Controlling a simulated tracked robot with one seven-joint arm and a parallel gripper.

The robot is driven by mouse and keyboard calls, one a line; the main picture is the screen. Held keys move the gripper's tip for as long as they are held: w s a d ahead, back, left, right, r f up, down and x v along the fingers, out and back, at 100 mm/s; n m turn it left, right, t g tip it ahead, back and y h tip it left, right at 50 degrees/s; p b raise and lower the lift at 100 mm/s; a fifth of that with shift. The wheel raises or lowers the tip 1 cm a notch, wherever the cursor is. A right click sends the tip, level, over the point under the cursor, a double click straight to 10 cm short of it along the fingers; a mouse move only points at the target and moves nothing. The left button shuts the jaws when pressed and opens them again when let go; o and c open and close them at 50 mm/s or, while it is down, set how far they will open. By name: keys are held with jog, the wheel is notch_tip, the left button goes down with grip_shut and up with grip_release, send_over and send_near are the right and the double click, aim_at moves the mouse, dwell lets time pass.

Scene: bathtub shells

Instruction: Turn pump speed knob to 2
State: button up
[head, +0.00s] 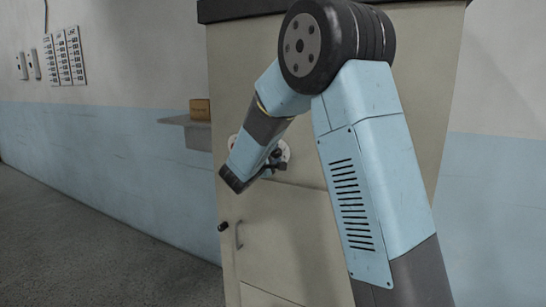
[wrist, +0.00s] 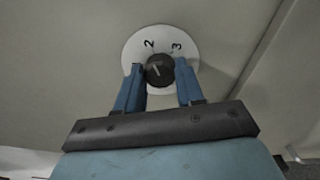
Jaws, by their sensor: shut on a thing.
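The pump speed knob (wrist: 160,70) is dark and round, with a short pale pointer line. It sits on a white dial (wrist: 133,53) marked 2 and 3 on the beige cabinet front. The pointer line slants up and to the left, roughly toward the 2; its exact alignment is hard to tell. My gripper (wrist: 161,75) has one blue finger on each side of the knob and is shut on it. In the head view my gripper (head: 273,162) is at the cabinet front, covering the knob; part of the dial (head: 286,151) shows behind it.
The beige cabinet (head: 285,225) has a handle (head: 239,235) and a small black knob (head: 223,227) lower down. A grey wall shelf (head: 188,121) with a brown box (head: 200,109) is left of it. The floor at left is clear.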

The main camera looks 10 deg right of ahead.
jog(key=shift+d+f, duration=0.1)
jog(key=shift+f, duration=0.15)
jog(key=o, duration=1)
jog(key=shift+r, duration=0.15)
jog(key=shift+o, duration=0.2)
jog(key=shift+s, duration=0.1)
jog(key=v, duration=1.3)
jog(key=shift+s+a, duration=0.2)
jog(key=shift+a, duration=0.1)
jog(key=shift+d, duration=0.15)
jog(key=s+d+m+g+y, duration=0.1)
jog(key=s+d+m+g, duration=0.8)
jog(key=s+d, duration=0.75)
jog(key=s+a+m+y, duration=0.2)
jog(key=s+m+y, duration=0.2)
jog(key=s+y, duration=0.6)
jog(key=s, duration=0.6)
jog(key=shift+s+r+m, duration=0.2)
jog(key=shift+r+m, duration=0.1)
jog(key=shift+m, duration=0.1)
